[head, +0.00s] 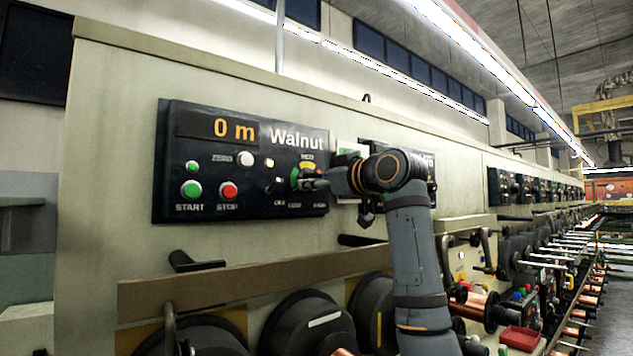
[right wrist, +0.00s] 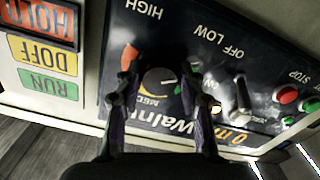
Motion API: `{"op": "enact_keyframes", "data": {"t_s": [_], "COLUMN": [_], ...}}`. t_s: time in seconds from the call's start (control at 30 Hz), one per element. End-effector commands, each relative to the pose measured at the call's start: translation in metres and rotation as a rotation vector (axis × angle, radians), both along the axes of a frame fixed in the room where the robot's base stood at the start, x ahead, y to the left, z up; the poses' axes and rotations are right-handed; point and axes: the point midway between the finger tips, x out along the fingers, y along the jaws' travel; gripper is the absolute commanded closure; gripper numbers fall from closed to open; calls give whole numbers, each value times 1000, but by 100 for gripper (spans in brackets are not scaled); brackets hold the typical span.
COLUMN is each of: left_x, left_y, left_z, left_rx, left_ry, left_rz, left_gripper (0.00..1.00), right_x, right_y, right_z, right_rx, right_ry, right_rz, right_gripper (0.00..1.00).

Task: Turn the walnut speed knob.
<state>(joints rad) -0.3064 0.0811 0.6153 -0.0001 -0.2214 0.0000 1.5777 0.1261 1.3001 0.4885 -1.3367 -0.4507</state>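The walnut speed knob (right wrist: 158,80) is a round dark knob on the black Walnut panel (head: 240,212). A green, yellow and orange arc rings it, with LOW, MED and HIGH lettering. In the head view the arc (head: 302,170) shows above my right gripper (head: 316,183), which covers most of the knob. In the right wrist view, turned upside down, my right gripper (right wrist: 163,76) has one finger on each side of the knob. Gaps show between fingers and knob, so it looks open. The pointer setting is hard to read. My left gripper is not in view.
A lever switch (right wrist: 241,95) sits close beside the knob. Green START (head: 191,190) and red STOP (head: 228,190) buttons and a 0 m display (head: 217,128) share the panel. HOLD, DOFF and RUN cards (right wrist: 45,60) hang beside it. A brown rail (head: 220,279) runs below.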

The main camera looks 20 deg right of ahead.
Motion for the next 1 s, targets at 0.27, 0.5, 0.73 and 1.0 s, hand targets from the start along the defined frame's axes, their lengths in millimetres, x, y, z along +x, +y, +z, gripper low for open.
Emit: {"op": "enact_keyframes", "data": {"t_s": [0.27, 0.5, 0.73, 1.0], "left_x": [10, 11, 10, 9], "left_y": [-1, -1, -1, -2], "left_z": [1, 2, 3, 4], "left_rx": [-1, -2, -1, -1], "left_ry": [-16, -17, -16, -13], "left_rz": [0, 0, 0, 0], "left_gripper": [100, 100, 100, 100], "right_x": [0, 0, 0, 0], "right_y": [0, 0, 0, 0], "right_z": [0, 0, 0, 0], "right_rx": [2, 52, 194, 432], "right_ry": [1, 19, 70, 157], "right_rz": [1, 0, 0, 0], "right_gripper": [93, 93, 93, 93]}}
